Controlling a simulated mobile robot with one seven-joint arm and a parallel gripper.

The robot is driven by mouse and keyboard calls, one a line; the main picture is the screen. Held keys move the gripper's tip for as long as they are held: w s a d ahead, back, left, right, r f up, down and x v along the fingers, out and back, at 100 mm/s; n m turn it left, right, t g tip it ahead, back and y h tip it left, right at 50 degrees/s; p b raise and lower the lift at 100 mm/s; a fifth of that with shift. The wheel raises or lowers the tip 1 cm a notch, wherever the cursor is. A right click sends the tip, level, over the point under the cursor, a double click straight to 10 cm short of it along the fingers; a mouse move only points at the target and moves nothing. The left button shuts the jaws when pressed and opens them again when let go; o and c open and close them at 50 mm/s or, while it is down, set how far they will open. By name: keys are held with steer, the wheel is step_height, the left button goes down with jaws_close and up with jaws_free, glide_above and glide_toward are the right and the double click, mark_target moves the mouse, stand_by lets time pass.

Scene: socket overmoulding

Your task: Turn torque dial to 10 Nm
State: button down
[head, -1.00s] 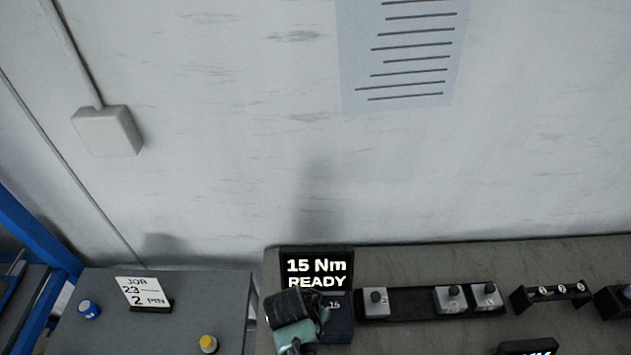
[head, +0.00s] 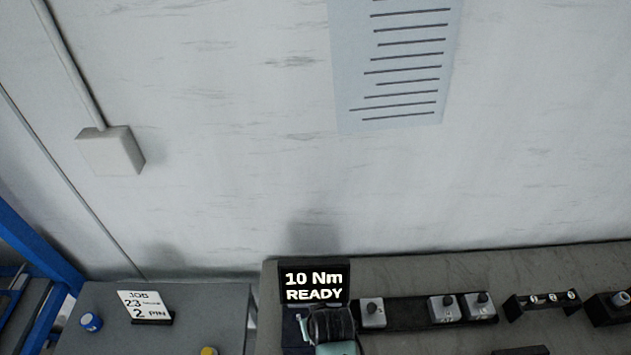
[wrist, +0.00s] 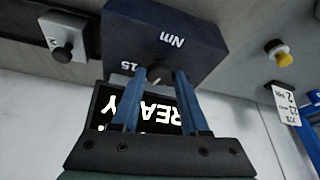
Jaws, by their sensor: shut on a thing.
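The torque unit's screen (head: 314,286) reads "10 Nm READY" in the head view. Its dark blue body (wrist: 165,38) shows in the wrist view, with "Nm" and "15" marked on its face. My gripper (wrist: 160,78) is shut on the torque dial (wrist: 159,72) at the middle of that face, and the fingers hide much of the dial. In the head view my gripper's dark and green housing stands in front of the unit and hides its dial face.
A rail (head: 405,314) with several grey switch blocks stands right of the unit. A job card (head: 144,305), a blue cap (head: 91,322) and a yellow button (head: 209,351) are on the left table.

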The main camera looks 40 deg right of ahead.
steer(key=shift+d+n+y, duration=0.2)
steer(key=shift+n+y, duration=0.4)
steer(key=shift+n, duration=0.9)
steer(key=shift+c, duration=2.1)
jaws_free()
steer(key=shift+r, duration=0.1)
steer(key=b+v, duration=0.1)
steer(key=v, duration=1.1)
steer(key=shift+s+r, duration=0.3)
steer(key=shift+s, duration=0.05)
